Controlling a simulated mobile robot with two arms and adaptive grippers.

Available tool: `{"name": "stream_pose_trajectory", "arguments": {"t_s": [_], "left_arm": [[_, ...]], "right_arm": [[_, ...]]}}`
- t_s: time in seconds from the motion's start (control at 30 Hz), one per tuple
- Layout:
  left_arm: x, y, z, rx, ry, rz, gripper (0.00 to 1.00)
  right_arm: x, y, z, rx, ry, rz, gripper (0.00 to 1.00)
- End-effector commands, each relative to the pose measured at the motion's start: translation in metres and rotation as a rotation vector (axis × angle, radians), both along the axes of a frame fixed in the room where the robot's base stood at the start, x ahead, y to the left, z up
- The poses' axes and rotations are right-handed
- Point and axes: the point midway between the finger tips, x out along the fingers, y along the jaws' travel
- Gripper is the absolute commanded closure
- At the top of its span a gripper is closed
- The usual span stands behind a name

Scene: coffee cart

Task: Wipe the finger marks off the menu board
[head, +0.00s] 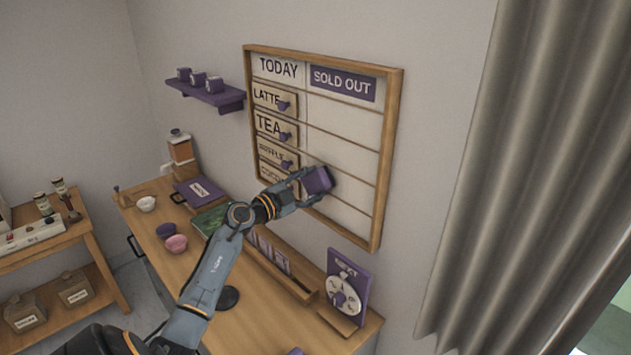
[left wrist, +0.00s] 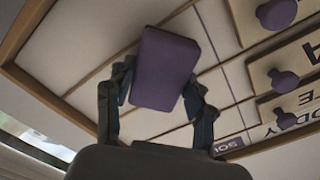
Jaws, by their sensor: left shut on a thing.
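The menu board (head: 345,158) hangs on the wall in a wooden frame. Its left column holds tiles reading LATTE (head: 267,95), TEA (head: 268,124) and others below, each with a purple knob. A SOLD OUT sign (head: 342,83) is at its top right. My left gripper (head: 312,184) is shut on a purple block-shaped wiper (head: 319,180), in front of the lower middle of the board. In the left wrist view the wiper (left wrist: 165,68) sits between both fingers, over the board (left wrist: 95,60). I cannot tell whether it touches the board. No finger marks are discernible. My right gripper is not seen.
Below is a wooden counter (head: 190,262) with bowls (head: 176,243), a card rack (head: 270,262) and a purple dial stand (head: 345,290). A purple shelf with cups (head: 205,94) is left of the board. A grey curtain (head: 510,180) hangs at right.

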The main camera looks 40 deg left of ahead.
Motion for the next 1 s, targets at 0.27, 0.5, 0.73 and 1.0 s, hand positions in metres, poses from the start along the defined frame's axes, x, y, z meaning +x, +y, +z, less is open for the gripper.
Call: {"name": "stream_pose_trajectory", "arguments": {"t_s": [0.27, 0.5, 0.73, 1.0], "left_arm": [[-0.029, 0.002, 0.0, 0.001, 0.001, 0.0, 0.72], [-0.045, 0.004, 0.001, 0.001, 0.0, 0.0, 0.72], [-0.046, 0.004, 0.001, 0.001, 0.0, 0.0, 0.72], [-0.061, 0.005, 0.0, 0.001, 0.002, 0.0, 0.72]], "right_arm": [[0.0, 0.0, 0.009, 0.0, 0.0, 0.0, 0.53], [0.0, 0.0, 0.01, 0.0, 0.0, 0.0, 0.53], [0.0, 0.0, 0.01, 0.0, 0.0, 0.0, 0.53], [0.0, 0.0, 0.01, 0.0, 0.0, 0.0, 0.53]]}}
